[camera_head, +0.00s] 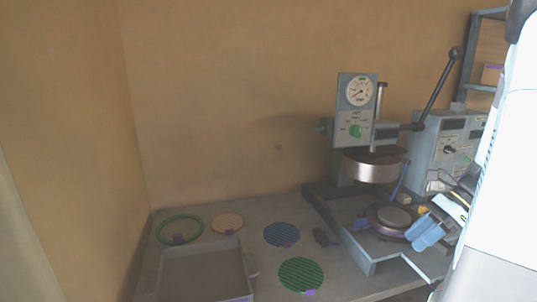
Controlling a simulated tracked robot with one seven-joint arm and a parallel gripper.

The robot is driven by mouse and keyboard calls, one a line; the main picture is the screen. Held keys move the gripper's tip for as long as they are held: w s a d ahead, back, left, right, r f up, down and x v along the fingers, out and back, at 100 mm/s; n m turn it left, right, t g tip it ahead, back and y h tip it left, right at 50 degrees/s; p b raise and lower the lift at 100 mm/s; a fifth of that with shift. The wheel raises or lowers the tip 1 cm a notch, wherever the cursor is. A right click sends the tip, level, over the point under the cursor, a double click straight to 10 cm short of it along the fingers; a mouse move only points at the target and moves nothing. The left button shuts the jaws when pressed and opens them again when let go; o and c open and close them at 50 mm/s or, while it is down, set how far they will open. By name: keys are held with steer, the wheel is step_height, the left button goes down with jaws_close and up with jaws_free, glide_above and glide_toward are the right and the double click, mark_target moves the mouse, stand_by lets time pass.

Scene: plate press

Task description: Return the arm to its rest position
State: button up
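My arm (507,180) is the large white shape along the right edge, close to the camera. My gripper (426,232), with light blue fingers, shows beside it at the lower right, in front of the press base. The fingers look close together, but I cannot tell whether they are open or shut. No held object is clearly visible. The press (372,166) stands behind, with a round steel head, a dial gauge (359,91) and a long lever (437,90) tilted up to the right. A round dark plate (380,225) lies on its base, left of my gripper.
On the grey table (215,246) lie a green ring (161,229), a tan disc (227,223), a blue striped disc (281,234) and a green striped disc (301,275). A grey tray (203,252) stands at the front left. A control box (443,150) and shelf (468,60) stand behind my arm.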

steer(key=s+a+r+n+t+h, duration=0.2)
steer(key=a+r+n+h, duration=0.2)
steer(key=n, duration=0.7)
steer(key=s+a+r+n+t+h, duration=0.3)
steer(key=a+r+n+h, duration=0.1)
steer(key=a+r+n, duration=0.5)
steer(key=shift+s+a+n, duration=0.3)
steer(key=shift+a+n, duration=0.6)
steer(key=shift+a, duration=0.2)
steer(key=shift+r, duration=0.1)
stand_by(0.4)
